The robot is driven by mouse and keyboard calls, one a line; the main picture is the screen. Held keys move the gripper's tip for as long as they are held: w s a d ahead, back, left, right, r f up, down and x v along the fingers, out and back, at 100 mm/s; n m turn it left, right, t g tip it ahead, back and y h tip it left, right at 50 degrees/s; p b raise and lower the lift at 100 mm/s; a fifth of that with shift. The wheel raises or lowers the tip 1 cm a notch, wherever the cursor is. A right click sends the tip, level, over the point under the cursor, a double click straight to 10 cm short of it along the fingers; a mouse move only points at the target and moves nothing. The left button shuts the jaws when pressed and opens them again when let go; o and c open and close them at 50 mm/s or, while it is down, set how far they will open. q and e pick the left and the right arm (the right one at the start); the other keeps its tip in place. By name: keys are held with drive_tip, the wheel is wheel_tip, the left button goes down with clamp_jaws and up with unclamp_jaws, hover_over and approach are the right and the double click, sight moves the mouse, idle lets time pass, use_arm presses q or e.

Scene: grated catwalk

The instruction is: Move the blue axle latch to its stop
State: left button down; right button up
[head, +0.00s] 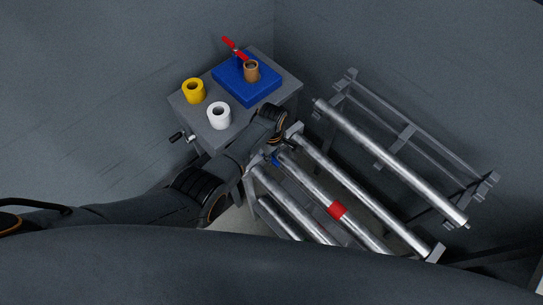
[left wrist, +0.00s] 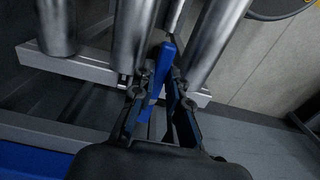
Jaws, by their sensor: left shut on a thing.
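The blue axle latch (left wrist: 163,75) is a narrow blue bar between the metal rollers in the left wrist view. In the head view only a small blue bit of it (head: 276,160) shows beside the end of my left gripper. My left gripper (left wrist: 162,101) has its two fingers on either side of the latch and is shut on it. In the head view this gripper (head: 284,149) reaches down at the upper left end of the roller frame, and its fingers are mostly hidden. My right gripper is not in view.
A grey cabinet (head: 207,134) beside my left arm bears a yellow roll (head: 193,91), a white roll (head: 218,115) and a blue block (head: 262,93) with a brown cup (head: 251,70) and a red-handled item (head: 235,48). A rack (head: 408,131) stands right.

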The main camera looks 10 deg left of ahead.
use_arm(q)
drive_tip(key=shift+w, duration=0.1)
idle(0.3)
drive_tip(key=c, duration=1.3)
unclamp_jaws()
drive_tip(key=shift+r, duration=0.1)
wheel_tip(320, 180, up, 12)
drive_tip(key=shift+f, duration=0.1)
